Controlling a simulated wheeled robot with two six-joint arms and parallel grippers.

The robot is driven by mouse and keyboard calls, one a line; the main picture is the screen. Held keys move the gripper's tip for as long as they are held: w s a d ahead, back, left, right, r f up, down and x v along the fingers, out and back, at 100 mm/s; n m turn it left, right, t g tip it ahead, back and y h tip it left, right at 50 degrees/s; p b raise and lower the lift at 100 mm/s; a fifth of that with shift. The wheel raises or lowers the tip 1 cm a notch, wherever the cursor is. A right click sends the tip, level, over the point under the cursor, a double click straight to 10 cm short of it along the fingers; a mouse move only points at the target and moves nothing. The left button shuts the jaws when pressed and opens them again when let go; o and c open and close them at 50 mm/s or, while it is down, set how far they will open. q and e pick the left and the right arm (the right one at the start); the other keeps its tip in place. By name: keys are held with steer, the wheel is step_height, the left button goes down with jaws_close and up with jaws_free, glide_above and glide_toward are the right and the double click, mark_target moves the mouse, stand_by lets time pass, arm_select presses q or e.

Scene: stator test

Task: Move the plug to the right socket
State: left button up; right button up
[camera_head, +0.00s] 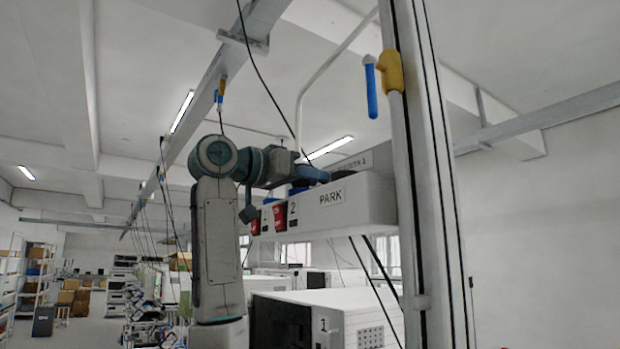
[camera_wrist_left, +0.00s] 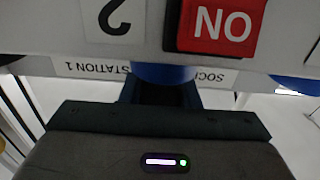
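A white socket box (camera_head: 350,205) hangs at the middle of the head view, with a PARK label and a label 2 beside red plates. My left gripper (camera_head: 298,166) is over the box near label 2, its arm rising from below. A blue part (camera_head: 312,174), possibly the plug, shows at its tip, and another blue part lies on the box just below. In the left wrist view, upside down, a round blue part (camera_wrist_left: 165,72) lies at the finger ends (camera_wrist_left: 160,93), beside label 2 and a red ON plate (camera_wrist_left: 220,25). Whether the fingers grip it is unclear. My right gripper is out of view.
A grey-white post (camera_head: 420,200) with a yellow fitting (camera_head: 391,72) and blue lever (camera_head: 371,90) stands right of my left gripper. Black cables hang around the box. A white cabinet (camera_head: 360,320) stands below. Another blue part (camera_wrist_left: 298,84) is at the wrist view's right edge.

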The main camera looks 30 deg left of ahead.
arm_select(q)
steer(key=o, duration=0.5)
steer(key=shift+s+a+b, duration=0.15)
steer(key=shift+s+b, duration=0.15)
steer(key=b+v, duration=0.4)
steer(key=v, duration=0.6)
steer(key=shift+s, duration=0.1)
steer(key=shift+f, duration=0.1)
